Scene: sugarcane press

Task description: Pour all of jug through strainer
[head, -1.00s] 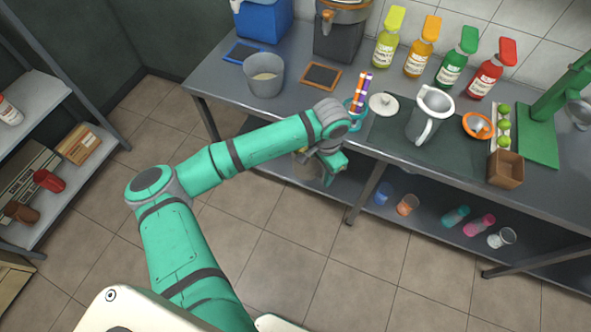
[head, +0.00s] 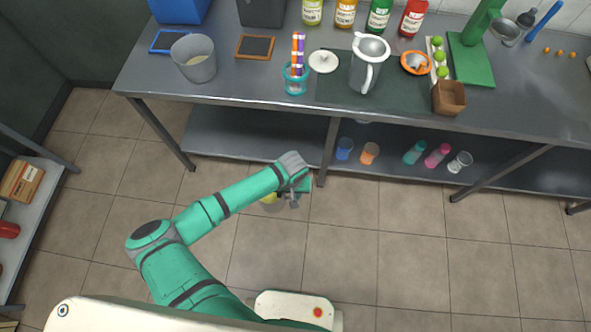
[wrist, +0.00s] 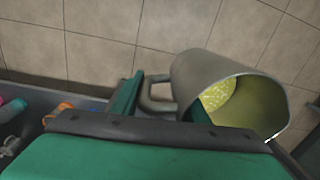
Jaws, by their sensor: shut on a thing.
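My gripper (head: 296,192) is in front of the bench, over open floor. In the wrist view my gripper (wrist: 163,100) is shut on the handle of a grey jug (wrist: 190,70). The jug looks tilted in that view and has foamy yellow-green liquid inside. In the head view only a part of the jug (head: 269,199) shows beside my gripper. A second grey pitcher (head: 364,72) stands upright on the dark mat. Something grey sits at its mouth; I cannot tell whether it is the strainer. A round metal piece (head: 506,32) is by the green press.
The steel bench (head: 240,88) holds a grey bucket (head: 197,66), a teal straw holder (head: 296,83), a white lid (head: 323,61), an orange dish (head: 415,62), a wooden box (head: 449,97) and bottles. Several cups stand on the lower shelf. The floor (head: 390,220) before the bench is clear.

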